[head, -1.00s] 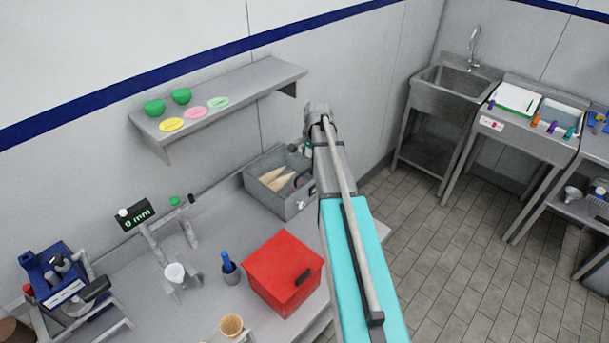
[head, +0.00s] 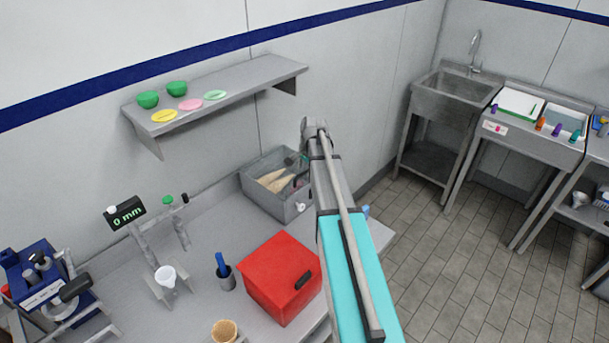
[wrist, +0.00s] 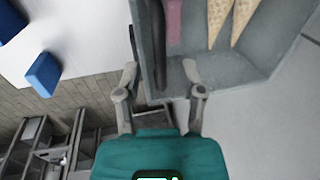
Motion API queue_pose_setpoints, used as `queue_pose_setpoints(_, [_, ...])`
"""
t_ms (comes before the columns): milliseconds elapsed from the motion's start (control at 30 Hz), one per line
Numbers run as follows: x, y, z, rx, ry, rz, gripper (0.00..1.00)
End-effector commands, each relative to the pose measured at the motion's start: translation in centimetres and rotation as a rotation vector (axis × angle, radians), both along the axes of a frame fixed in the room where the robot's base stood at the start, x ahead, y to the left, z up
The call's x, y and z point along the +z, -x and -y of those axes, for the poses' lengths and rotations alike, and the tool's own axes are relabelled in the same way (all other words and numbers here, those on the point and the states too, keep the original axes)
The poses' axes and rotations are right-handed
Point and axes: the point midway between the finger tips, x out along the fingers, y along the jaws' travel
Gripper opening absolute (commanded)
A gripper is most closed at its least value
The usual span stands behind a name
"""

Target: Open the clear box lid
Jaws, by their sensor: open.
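The grey box (head: 290,212) with cones in it stands at the back right of the counter in the head view. Its contents show through the top; I cannot make out a clear lid's outline. In the wrist view the box (wrist: 225,70) fills the upper right, with two cones (wrist: 228,20) and a pink item (wrist: 174,20) inside. My gripper (wrist: 160,78) is open, its fingers apart near the box's edge. A dark upright bar (wrist: 158,45) shows just beyond and between the fingers; contact cannot be told.
A red box (head: 280,275) stands in front of the grey box. A blue-handled tool in a cup (head: 226,275) and a cone (head: 225,331) are to its left. A wall shelf (head: 230,92) hangs above. A blue block (wrist: 42,75) lies left in the wrist view.

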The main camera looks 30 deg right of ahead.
Motion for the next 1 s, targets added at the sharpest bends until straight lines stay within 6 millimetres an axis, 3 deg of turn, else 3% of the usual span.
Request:
queue_pose_setpoints(533, [-0.70,-0.14,-0.04,0.000,0.000,0.000,0.51])
queue_pose_setpoints(800, [-0.71,-0.13,-0.04,0.000,0.000,0.000,0.03])
queue_pose_setpoints(1000, [-0.71,-0.13,-0.04,0.000,0.000,0.000,0.00])
